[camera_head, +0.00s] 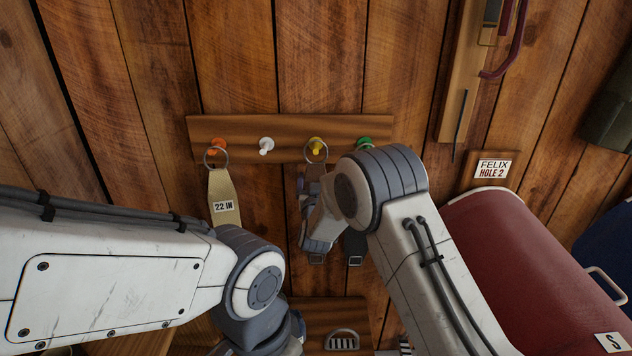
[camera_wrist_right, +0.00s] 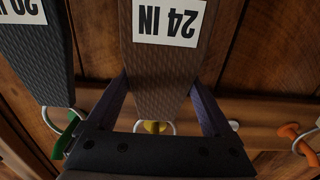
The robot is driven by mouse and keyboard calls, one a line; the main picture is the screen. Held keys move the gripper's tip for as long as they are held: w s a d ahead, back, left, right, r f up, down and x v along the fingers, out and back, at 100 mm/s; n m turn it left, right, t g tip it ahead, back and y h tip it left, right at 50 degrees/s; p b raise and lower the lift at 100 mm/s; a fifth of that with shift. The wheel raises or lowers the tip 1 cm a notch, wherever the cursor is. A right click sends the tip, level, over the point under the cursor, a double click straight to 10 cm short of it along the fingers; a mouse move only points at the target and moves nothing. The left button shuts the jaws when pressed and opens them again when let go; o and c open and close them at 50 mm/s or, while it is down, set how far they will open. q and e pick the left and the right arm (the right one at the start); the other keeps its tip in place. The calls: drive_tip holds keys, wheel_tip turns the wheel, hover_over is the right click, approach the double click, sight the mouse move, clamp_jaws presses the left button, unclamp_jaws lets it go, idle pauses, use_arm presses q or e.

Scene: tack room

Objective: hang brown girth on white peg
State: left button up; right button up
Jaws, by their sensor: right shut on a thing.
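The brown girth (camera_wrist_right: 165,65), labelled 24 IN, is between the fingers of my right gripper (camera_wrist_right: 158,88), which is shut on it. In the head view its ring (camera_head: 315,151) is at the yellow peg (camera_head: 316,144); whether the ring is still around the peg is hard to tell. My right wrist hides most of the strap there. The white peg (camera_head: 266,144) is bare, between the orange peg (camera_head: 217,146) and the yellow peg. My left arm comes in at the lower left; its gripper is out of view.
A tan girth (camera_head: 224,196) labelled 22 IN hangs on the orange peg. A black girth (camera_wrist_right: 40,60) hangs at the green peg (camera_head: 372,143). A red padded saddle rack (camera_head: 520,260) stands at the right. Wall below the white peg is clear.

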drive_tip(key=shift+r, duration=0.35)
drive_tip(key=s+b, duration=0.1)
drive_tip(key=s, duration=0.9)
idle(1.0)
drive_tip(key=shift+a, duration=0.1)
idle(0.4)
